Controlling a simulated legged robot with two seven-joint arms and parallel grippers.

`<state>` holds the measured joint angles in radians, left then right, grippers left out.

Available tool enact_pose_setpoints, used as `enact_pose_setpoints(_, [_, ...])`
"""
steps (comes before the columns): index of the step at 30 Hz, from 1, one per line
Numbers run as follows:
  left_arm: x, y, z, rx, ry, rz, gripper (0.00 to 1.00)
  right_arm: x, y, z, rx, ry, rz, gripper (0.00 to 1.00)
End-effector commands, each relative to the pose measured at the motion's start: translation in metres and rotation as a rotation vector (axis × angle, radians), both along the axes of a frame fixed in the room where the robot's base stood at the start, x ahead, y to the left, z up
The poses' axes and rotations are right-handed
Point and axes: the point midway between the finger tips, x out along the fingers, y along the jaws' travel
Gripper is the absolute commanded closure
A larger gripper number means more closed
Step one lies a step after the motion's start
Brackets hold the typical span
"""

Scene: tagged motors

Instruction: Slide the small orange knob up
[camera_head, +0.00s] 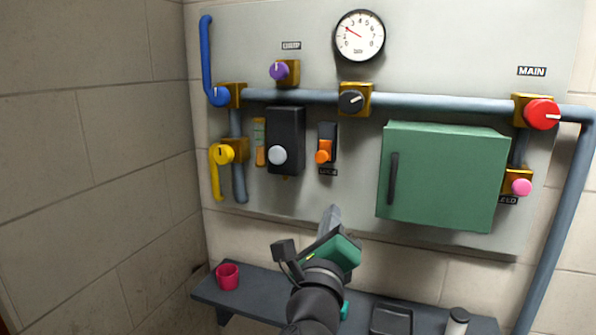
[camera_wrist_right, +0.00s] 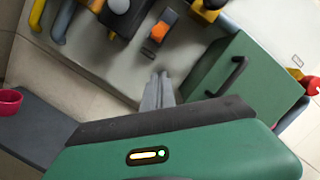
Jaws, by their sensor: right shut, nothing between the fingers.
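The small orange knob (camera_head: 323,151) sits on a dark vertical slider plate (camera_head: 328,134) on the grey panel, with a small label below it. In the right wrist view the orange knob (camera_wrist_right: 162,27) is near the top, ahead of the fingertips. My right gripper (camera_head: 331,212) is shut and empty. Its fingertips are below the knob in the head view and apart from it. The closed fingers also show in the right wrist view (camera_wrist_right: 159,82). My left gripper is in neither view.
A black box with a white knob (camera_head: 277,155) is left of the slider. A green cabinet (camera_head: 445,175) with a dark handle stands out on the right. Pipes and valves run above. A shelf (camera_head: 255,290) below holds a pink cup (camera_head: 228,277).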

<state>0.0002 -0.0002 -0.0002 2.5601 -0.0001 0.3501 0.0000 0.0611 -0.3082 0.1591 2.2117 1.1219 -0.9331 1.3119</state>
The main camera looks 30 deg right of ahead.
Motion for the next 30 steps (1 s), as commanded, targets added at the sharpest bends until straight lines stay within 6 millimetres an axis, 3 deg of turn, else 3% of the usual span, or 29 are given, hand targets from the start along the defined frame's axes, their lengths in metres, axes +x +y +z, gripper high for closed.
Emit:
enact_pose_setpoints(11, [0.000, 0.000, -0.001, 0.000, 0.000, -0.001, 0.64, -0.002, -0.004, 0.003, 0.022, -0.027, -0.015, 1.00])
enact_pose_setpoints(17, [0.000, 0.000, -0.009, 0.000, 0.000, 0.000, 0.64, 0.016, -0.022, 0.005, 0.021, -0.025, -0.019, 1.00])
enact_pose_setpoints(18, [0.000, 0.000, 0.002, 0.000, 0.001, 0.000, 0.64, 0.023, -0.027, 0.012, 0.022, -0.021, -0.017, 1.00])
enact_pose_setpoints(27, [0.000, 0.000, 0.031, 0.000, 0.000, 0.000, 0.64, 0.071, -0.071, 0.024, 0.021, -0.021, -0.017, 1.00])
enact_pose_setpoints(30, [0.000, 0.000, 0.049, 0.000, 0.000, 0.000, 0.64, 0.081, -0.061, 0.042, 0.021, -0.024, -0.011, 1.00])
